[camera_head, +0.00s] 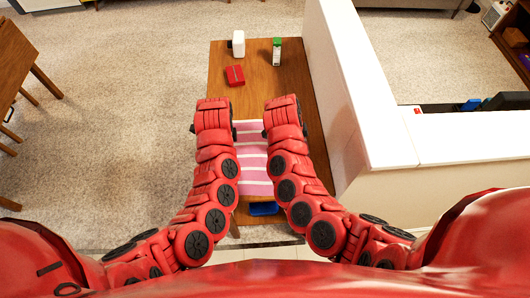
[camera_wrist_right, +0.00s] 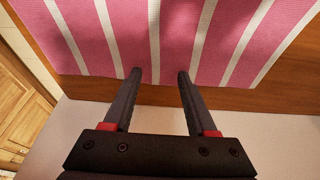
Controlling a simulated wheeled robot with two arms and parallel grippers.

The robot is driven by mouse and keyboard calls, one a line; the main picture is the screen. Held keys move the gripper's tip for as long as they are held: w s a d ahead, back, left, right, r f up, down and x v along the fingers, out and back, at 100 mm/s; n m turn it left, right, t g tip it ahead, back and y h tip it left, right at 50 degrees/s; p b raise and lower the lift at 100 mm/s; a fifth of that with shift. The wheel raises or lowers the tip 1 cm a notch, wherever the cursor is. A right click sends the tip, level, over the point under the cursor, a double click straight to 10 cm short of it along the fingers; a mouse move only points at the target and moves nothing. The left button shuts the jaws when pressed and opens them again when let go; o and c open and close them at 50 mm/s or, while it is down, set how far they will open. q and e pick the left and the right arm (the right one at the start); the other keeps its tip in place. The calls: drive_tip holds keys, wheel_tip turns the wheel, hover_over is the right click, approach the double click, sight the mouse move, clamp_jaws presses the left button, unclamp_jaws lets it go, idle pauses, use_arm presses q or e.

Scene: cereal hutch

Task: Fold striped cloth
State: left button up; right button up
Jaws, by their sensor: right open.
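The pink and white striped cloth (camera_head: 253,159) lies flat on the wooden table (camera_head: 225,60), between my two arms in the head view. In the right wrist view, the cloth (camera_wrist_right: 120,35) fills the top, with one edge running across the picture. My right gripper (camera_wrist_right: 160,72) is open, with its fingertips overlapping that edge in the picture and nothing held between them. Whether they touch the cloth is unclear. My left arm reaches along the cloth's left side. The left gripper's (camera_head: 214,130) fingers are mostly hidden under its wrist.
A red box (camera_head: 235,75), a white container (camera_head: 238,44) and a green-and-white carton (camera_head: 277,51) stand at the table's far end. A blue object (camera_head: 264,209) lies near the close end. A white-topped half wall (camera_head: 345,80) runs along the right.

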use_arm(q)
drive_tip(key=shift+f, duration=0.3)
use_arm(e)
drive_tip(key=shift+f, duration=0.3)
use_arm(q)
drive_tip(key=shift+r, duration=0.15)
drive_tip(key=shift+c, duration=0.5)
use_arm(e)
drive_tip(key=shift+r, duration=0.15)
drive_tip(key=shift+c, duration=0.5)
use_arm(q)
clamp_jaws()
use_arm(e)
clamp_jaws()
use_arm(q)
drive_tip(key=shift+r, duration=0.1)
use_arm(e)
drive_tip(key=shift+r, duration=0.1)
